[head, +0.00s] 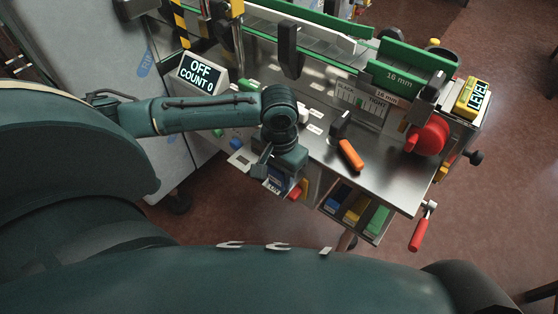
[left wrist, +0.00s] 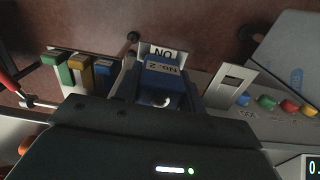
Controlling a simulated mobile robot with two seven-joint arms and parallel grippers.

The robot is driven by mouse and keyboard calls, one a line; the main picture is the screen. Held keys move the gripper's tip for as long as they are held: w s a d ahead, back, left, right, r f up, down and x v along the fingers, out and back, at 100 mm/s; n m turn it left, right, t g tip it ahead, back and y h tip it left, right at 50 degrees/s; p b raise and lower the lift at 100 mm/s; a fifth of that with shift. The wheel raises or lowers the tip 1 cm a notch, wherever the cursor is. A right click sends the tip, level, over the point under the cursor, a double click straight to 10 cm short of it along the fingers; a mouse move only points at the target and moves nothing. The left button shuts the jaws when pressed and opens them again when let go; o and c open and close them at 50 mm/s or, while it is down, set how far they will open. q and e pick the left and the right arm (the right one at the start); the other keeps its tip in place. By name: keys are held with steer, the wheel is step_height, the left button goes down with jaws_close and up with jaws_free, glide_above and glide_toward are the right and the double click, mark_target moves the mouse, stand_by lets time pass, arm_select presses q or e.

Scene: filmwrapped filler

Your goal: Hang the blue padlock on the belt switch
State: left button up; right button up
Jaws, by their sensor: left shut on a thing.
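My left gripper (head: 277,178) is shut on the blue padlock, at the front edge of the steel machine top. In the left wrist view the blue padlock (left wrist: 162,82) sits between the fingers (left wrist: 160,95), with a "No. 2" label facing the camera and a white tag behind it. In the head view only a little of the blue padlock (head: 274,185) shows below the gripper. A red and yellow part (head: 298,190), perhaps the belt switch, is just right of the gripper. Whether the padlock touches it is hidden. My right gripper is not in view.
The steel top (head: 375,180) holds an orange-handled tool (head: 351,155) and a red wheel (head: 430,138). A red crank handle (head: 418,233) sticks out in front. An "OFF COUNT 0" display (head: 204,72) stands behind my arm.

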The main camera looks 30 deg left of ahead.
arm_select(q)
steer(key=shift+f, duration=0.1)
steer(key=o, duration=1.2)
steer(key=shift+o, duration=0.2)
